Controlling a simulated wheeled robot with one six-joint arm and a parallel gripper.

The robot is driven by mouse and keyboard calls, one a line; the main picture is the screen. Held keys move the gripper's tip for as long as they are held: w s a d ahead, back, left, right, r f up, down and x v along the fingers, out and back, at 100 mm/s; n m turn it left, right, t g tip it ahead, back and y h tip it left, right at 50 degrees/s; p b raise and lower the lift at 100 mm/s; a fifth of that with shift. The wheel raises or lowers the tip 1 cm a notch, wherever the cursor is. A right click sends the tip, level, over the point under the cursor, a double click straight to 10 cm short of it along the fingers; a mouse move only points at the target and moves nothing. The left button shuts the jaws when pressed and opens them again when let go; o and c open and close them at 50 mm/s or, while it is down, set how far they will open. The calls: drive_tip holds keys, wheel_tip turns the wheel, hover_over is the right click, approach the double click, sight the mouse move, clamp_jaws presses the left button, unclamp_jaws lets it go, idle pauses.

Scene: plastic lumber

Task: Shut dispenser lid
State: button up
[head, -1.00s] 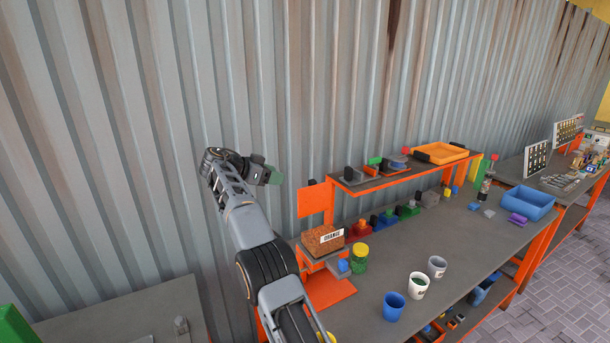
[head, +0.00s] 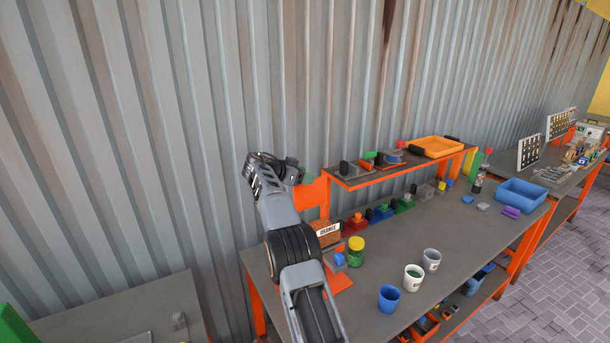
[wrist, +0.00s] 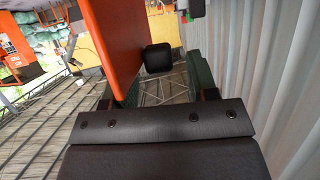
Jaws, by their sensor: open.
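The dispenser (head: 328,236) is a brown granule-filled box labelled "ORANGE" on an orange stand at the left end of the bench. Its orange lid (head: 311,193) stands raised above it, partly behind my gripper. My gripper (head: 293,172) is open, at the lid's upper left. In the wrist view, the lid (wrist: 108,40) is a large orange panel beside the left green finger of my gripper (wrist: 162,88). I cannot tell whether they touch. A black block (wrist: 158,58) shows beyond the fingers. My arm hides the dispenser's left side.
A green jar with a yellow lid (head: 356,252) stands right of the dispenser. A blue cup (head: 389,298) and two pale cups stand farther along the bench (head: 450,235). An orange shelf (head: 400,165) is close to the lid's right. The corrugated wall (head: 150,120) is behind.

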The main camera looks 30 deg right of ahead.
drive_tip(key=shift+d+f, duration=0.1)
drive_tip(key=shift+d, duration=0.1)
drive_tip(key=shift+c, duration=0.5)
clamp_jaws()
